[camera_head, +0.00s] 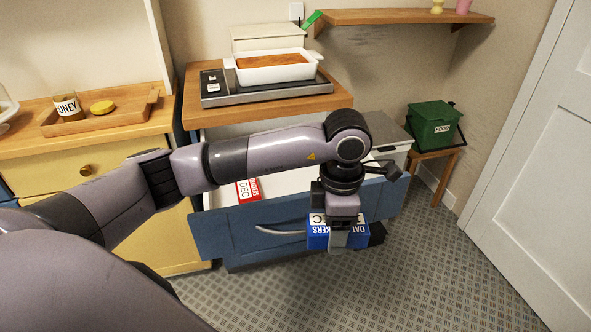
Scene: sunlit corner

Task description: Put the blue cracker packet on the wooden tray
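The blue cracker packet (318,238) has white lettering, upside down in the head view. My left gripper (338,241) is shut on it and holds it in the air in front of the open blue drawer. The gripper hides part of the packet. The wooden tray (92,123) lies on the yellow cabinet's top at the left, well away from the packet. A honey jar (69,107) and a round yellow lid (103,107) are on the tray. My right gripper is not in view.
The drawer (230,234) is pulled out and holds a red and white packet (248,190). My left arm crosses above it. A white baking dish (272,72) stands on the hob behind. A green food bin (433,128) is at the right.

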